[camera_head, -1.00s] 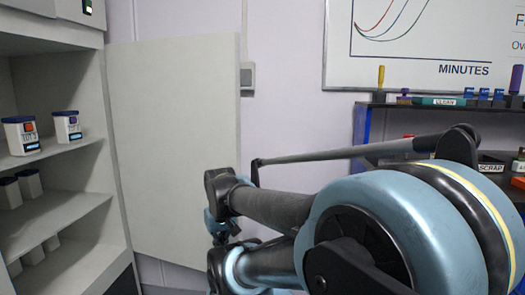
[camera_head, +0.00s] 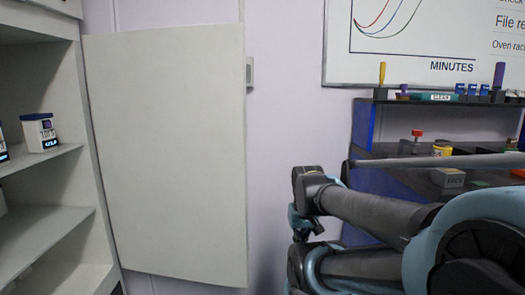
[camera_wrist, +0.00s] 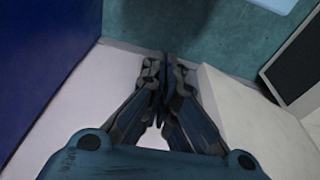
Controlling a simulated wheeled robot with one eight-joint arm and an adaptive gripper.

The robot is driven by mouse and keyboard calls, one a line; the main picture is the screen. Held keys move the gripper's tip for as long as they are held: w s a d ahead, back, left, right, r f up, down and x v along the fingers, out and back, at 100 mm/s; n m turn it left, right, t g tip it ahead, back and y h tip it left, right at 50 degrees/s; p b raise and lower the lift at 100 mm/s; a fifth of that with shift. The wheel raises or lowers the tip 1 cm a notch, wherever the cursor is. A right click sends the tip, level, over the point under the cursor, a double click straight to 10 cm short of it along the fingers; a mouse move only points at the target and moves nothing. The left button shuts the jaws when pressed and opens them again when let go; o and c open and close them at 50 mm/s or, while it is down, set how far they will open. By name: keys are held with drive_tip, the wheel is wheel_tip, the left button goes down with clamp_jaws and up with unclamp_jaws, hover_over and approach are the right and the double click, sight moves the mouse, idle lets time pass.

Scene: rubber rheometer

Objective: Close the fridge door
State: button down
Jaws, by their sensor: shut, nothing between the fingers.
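The fridge (camera_head: 50,222) stands open at the left in the head view, with white shelves inside. Its door (camera_head: 170,150) is a large pale panel swung wide open to the right of the shelves, in front of the wall. My gripper (camera_wrist: 165,70) is in the wrist view, its dark fingers together and empty. A pale slab (camera_wrist: 250,120) lies just right of the fingers there; I cannot tell whether it is the door or whether they touch. In the head view my arm is right of the door, and the fingers cannot be made out.
A labelled white container (camera_head: 40,132) stands on a fridge shelf. A dark rack (camera_head: 365,125) with several small items is at the right, under a whiteboard (camera_head: 420,45). Bare wall (camera_head: 295,120) shows between door and rack. A blue surface (camera_wrist: 45,60) fills the wrist view's left.

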drive_tip(key=shift+d, duration=0.2)
drive_tip(key=w+a+r+y, duration=0.95)
drive_tip(key=w+r, duration=0.35)
drive_tip(key=r, duration=0.2)
drive_tip(key=w+d+r+n+t+y, duration=0.1)
drive_tip(key=w+d+r+y, duration=0.25)
drive_tip(key=w+r, duration=0.3)
drive_tip(key=w+d+r+y, duration=0.3)
drive_tip(key=w+r+y, duration=0.1)
drive_tip(key=w+r, duration=0.25)
drive_tip(key=s+a+f, duration=0.1)
drive_tip(key=a+f, duration=0.1)
drive_tip(key=a, duration=0.9)
drive_tip(key=shift+a+f, duration=0.4)
